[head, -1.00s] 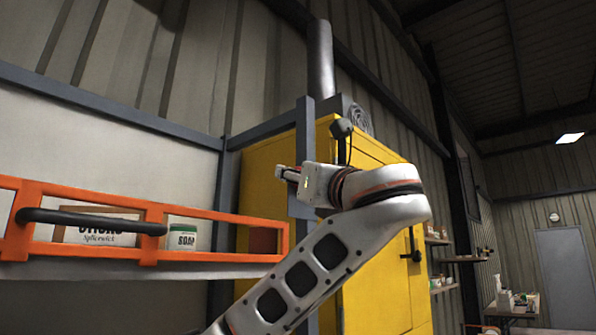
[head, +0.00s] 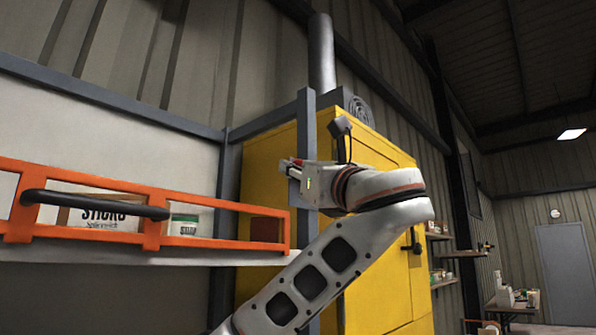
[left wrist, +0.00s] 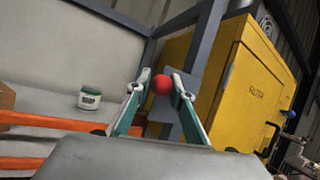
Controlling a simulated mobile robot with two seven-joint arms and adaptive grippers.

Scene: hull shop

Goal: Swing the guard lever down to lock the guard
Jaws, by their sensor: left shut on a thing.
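The red ball knob (left wrist: 161,85) sits between the two fingertips of my left gripper (left wrist: 160,88) in the left wrist view. The fingers are shut on it. In the head view my left gripper (head: 287,165) reaches leftward in front of a grey post (head: 307,120); only a small spot of red shows at it. The lever's arm cannot be made out behind the gripper. The orange guard frame (head: 190,242) runs along the shelf front, with a dark bar handle (head: 95,204) across it. My right gripper is not in view.
A yellow cabinet (head: 380,290) stands close behind my arm. Free room lies to the right, before the wall shelves (head: 445,254).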

